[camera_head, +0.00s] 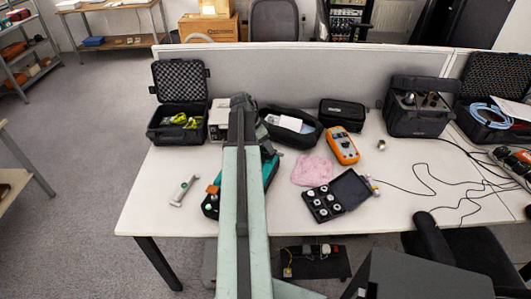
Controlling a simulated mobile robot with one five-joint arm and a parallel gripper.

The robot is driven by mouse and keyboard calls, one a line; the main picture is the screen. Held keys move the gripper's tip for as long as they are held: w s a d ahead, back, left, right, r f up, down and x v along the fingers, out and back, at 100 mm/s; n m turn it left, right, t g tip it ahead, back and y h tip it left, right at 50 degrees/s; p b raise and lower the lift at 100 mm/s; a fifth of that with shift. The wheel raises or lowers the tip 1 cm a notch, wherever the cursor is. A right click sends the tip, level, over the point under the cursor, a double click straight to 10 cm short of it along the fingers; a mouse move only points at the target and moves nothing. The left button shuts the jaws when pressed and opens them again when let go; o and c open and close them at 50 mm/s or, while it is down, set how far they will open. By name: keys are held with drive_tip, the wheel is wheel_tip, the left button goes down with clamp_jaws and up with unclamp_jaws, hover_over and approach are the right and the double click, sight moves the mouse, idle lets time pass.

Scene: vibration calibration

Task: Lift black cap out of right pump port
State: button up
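My pale green arm with a dark strip runs up the middle of the picture and ends at a dark joint near the back of the white table. My gripper's fingers cannot be made out; the arm hides that area. A teal and black device (270,170), which may be the pump, lies under the arm, with its middle covered. Its left side shows an orange part (213,189) and a green round part (211,198). I cannot make out a black cap or the right port.
On the white table (150,205), a pale cylinder (184,190) lies left of the device. To the right are a pink cloth (312,170), an orange multimeter (342,146) and an open black case (350,189). Several black cases stand along the grey partition (300,75).

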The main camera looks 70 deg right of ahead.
drive_tip(key=shift+r, duration=0.1)
clamp_jaws()
